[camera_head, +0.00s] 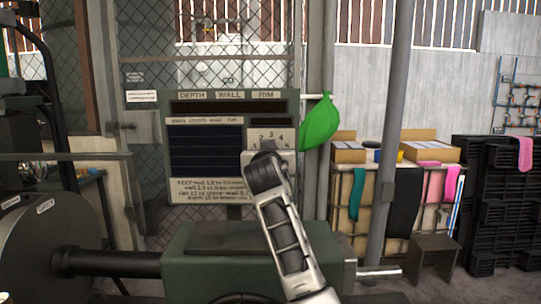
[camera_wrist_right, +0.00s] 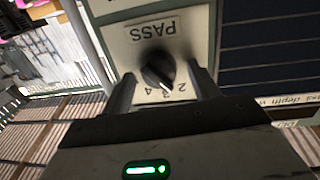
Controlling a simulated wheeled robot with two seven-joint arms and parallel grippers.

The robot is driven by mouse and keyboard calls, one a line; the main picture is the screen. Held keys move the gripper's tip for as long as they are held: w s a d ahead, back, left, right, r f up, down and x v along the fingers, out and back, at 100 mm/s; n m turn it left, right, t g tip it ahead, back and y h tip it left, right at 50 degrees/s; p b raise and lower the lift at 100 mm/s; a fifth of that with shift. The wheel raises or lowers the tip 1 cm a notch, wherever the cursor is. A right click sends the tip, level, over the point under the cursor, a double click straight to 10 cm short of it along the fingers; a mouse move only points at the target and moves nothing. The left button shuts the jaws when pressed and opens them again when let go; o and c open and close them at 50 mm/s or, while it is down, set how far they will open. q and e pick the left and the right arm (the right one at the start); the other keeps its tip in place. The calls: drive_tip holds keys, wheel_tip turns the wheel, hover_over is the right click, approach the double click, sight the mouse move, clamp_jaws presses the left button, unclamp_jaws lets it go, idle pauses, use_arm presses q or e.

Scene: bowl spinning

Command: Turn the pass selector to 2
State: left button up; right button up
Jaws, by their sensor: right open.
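The pass selector is a round black knob (camera_wrist_right: 158,70) on a pale plate marked PASS, seen upside down in the right wrist view. Its white pointer line lies at about the 3, between the 2 and the 4. My right gripper (camera_wrist_right: 162,80) is open, one finger on either side of the knob; I cannot tell whether they touch it. In the head view the selector plate (camera_head: 283,134) shows its upper numbers, while my right wrist (camera_head: 267,170) hides the knob and the fingers. My left gripper is not in view.
A dark board (camera_head: 205,148) with DEPTH, WALL and RIM labels is beside the plate. A green balloon-like thing (camera_head: 320,123) hangs close on the right, by a grey post. A green machine body (camera_head: 200,262) stands below.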

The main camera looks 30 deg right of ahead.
drive_tip(key=shift+s, duration=0.1)
use_arm(q)
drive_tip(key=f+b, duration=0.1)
drive_tip(key=b, duration=0.1)
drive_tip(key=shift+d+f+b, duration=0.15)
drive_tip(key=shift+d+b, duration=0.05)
drive_tip(key=shift+b, duration=0.2)
use_arm(e)
drive_tip(key=f+v, duration=0.1)
drive_tip(key=v, duration=1.4)
drive_tip(key=shift+s+a+r, duration=0.25)
drive_tip(key=shift+s+r, duration=0.1)
drive_tip(key=shift+r, duration=0.15)
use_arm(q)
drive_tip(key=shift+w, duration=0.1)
